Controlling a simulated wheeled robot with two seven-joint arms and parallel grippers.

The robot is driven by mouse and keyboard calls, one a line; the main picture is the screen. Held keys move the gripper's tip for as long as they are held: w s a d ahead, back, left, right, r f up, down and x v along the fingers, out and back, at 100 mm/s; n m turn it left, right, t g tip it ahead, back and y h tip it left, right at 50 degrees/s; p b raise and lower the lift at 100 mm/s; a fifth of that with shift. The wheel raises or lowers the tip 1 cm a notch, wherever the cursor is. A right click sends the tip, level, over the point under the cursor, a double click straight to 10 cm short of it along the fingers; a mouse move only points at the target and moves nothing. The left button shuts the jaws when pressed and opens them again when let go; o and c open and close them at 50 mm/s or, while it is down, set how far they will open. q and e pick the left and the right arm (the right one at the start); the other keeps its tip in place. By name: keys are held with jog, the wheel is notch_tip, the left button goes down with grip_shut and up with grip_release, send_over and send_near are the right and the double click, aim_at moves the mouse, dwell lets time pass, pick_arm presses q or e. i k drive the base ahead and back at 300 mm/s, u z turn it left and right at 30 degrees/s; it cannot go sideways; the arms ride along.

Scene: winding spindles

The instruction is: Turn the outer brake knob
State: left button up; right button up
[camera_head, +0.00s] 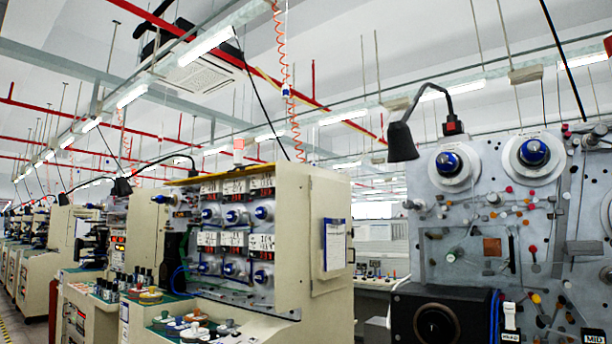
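A grey upright winding panel (465,215) fills the right of the head view. It carries a blue-capped spindle (448,162) at upper left and another blue-capped spindle (534,152) beside it, each on a white disc. Several small red, orange and white knobs or rollers are spread over the panel, among them a red one (532,249) and an orange one (536,298). I cannot tell which of these is the outer brake knob. Neither of my grippers is in view.
A black lamp (403,142) hangs in front of the panel's upper left. A black box with a round opening (436,324) sits at its lower left. A beige machine (295,235) with several blue spindles stands at centre, with more machines behind it at left.

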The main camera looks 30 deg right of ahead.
aim_at(442, 159)
jog(key=u, duration=0.05)
jog(key=i, duration=1.85)
jog(key=z, duration=0.6)
